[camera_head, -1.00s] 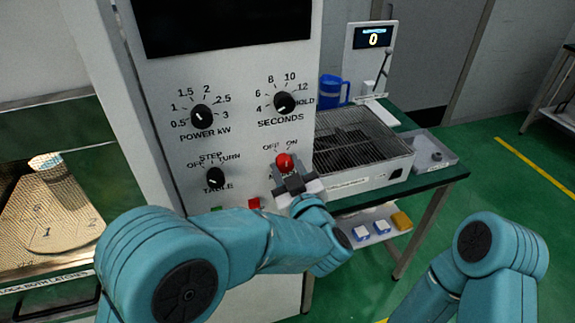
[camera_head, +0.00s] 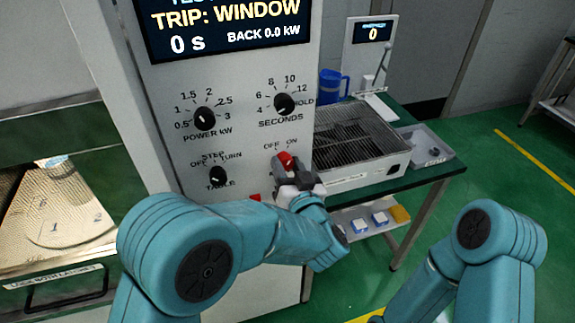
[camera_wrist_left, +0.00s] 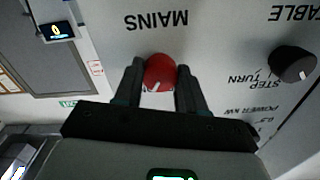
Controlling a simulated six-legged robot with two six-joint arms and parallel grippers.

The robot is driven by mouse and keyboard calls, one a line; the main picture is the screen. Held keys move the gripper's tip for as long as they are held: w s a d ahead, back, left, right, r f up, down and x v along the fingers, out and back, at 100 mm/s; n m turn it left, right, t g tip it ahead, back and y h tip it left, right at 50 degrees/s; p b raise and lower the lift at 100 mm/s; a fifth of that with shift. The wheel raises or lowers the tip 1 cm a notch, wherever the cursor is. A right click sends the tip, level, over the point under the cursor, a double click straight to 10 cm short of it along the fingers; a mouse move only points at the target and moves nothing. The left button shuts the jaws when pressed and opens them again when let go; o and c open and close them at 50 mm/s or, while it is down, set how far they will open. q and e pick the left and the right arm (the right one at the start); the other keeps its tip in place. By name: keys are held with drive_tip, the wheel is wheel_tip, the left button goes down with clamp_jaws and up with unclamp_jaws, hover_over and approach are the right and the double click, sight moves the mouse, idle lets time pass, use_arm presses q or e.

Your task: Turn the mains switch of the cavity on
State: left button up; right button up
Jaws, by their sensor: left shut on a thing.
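The red mains switch knob (camera_head: 286,160) is at the lower right of the grey panel, under the words OFF and ON. My left gripper (camera_head: 284,168) is at the knob, its fingers on both sides of it. In the left wrist view the red knob (camera_wrist_left: 160,73) sits between the two dark fingers of the left gripper (camera_wrist_left: 160,85), with MAINS printed upside down beside it. The knob's white mark points away from straight up. The display (camera_head: 228,25) is lit and reads TRIP: WINDOW, 0 s, BACK 0.0 kW. My right gripper is out of view.
Black POWER kW (camera_head: 204,118), SECONDS (camera_head: 284,103) and TABLE (camera_head: 218,174) knobs are on the same panel. A bench to the right holds a wire-topped box (camera_head: 355,145), a blue jug (camera_head: 332,84) and a small display (camera_head: 374,33). A lit cavity (camera_head: 58,215) is at left.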

use_arm(q)
drive_tip(key=shift+w+r, duration=0.1)
drive_tip(key=shift+r, duration=0.15)
drive_tip(key=o, duration=1.1)
drive_tip(key=shift+f, duration=0.1)
drive_tip(key=shift+c, duration=0.2)
drive_tip(key=shift+w+f, duration=0.1)
drive_tip(key=shift+s+f, duration=0.1)
drive_tip(key=shift+s, duration=0.1)
